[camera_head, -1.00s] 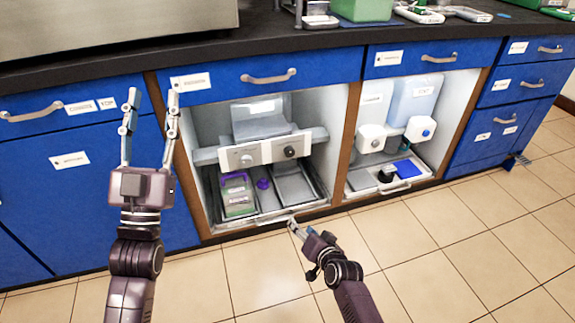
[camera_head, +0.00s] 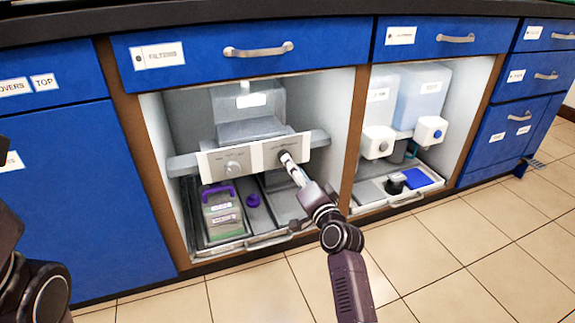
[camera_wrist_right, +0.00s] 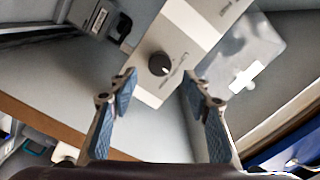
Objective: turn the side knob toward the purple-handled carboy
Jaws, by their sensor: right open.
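The dark round knob (camera_wrist_right: 159,63) sits on the white front panel (camera_wrist_right: 180,45) and shows between my right fingers in the right wrist view. In the head view the panel (camera_head: 215,163) also bears a pale knob (camera_head: 232,167) on its left half; the dark knob is mostly hidden by my fingers. My right gripper (camera_head: 289,160) is open, its fingertips (camera_wrist_right: 158,82) to either side of the dark knob and apparently short of it. The purple-handled carboy (camera_head: 222,218) stands in the tray below and left of the knob. My left gripper is out of view.
A purple cap-like piece (camera_head: 252,200) is in the tray beside the carboy. A wooden divider (camera_head: 357,130) stands right of the bay. The right bay holds two containers with white fronts and a tray (camera_head: 375,200). A blue drawer (camera_head: 200,57) is above.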

